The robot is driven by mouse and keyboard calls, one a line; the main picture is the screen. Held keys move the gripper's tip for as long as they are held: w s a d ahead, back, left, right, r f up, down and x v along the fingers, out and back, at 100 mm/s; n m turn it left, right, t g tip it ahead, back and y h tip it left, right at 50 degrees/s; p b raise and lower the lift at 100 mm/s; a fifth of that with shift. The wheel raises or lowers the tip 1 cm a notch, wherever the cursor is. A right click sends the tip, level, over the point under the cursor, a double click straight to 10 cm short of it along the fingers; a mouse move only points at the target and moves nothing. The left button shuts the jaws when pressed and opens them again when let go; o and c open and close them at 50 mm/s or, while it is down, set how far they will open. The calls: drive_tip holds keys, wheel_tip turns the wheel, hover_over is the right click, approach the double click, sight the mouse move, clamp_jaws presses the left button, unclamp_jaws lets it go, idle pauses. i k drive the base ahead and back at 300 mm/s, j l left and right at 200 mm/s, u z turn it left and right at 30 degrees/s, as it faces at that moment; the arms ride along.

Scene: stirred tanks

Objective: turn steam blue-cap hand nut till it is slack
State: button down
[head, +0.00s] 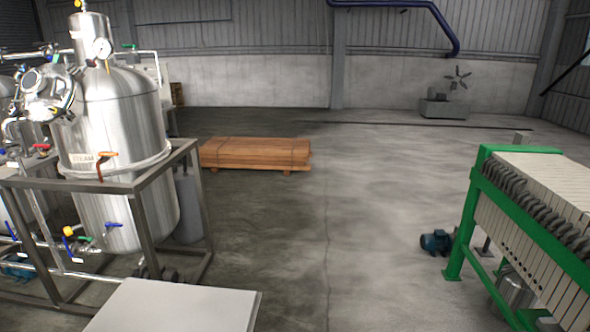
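A steel tank (118,110) stands in a grey frame (150,187) at the left. A small white label (84,158) on its side seems to read STEAM. An orange-red handle (105,164) hangs right beside the label. I cannot tell whether either is the blue-cap hand nut, and no nut can be made out clearly. My gripper is not in view.
A stack of wooden boards (256,153) lies behind the tank. The middle floor (340,235) is clear.

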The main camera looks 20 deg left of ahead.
sight(25, 68)
drive_tip(key=i+u, duration=0.4)
drive_tip(key=i+l+u, duration=0.1)
drive_tip(key=i+u, duration=0.3)
drive_tip(key=i, duration=0.15)
drive_tip(key=i+l+u, duration=0.2)
drive_tip(key=i+u, duration=0.55)
drive_tip(key=i+l+u, duration=0.1)
drive_tip(key=u, duration=0.3)
drive_tip(key=i+l+u, duration=0.2)
drive_tip(key=u, duration=0.15)
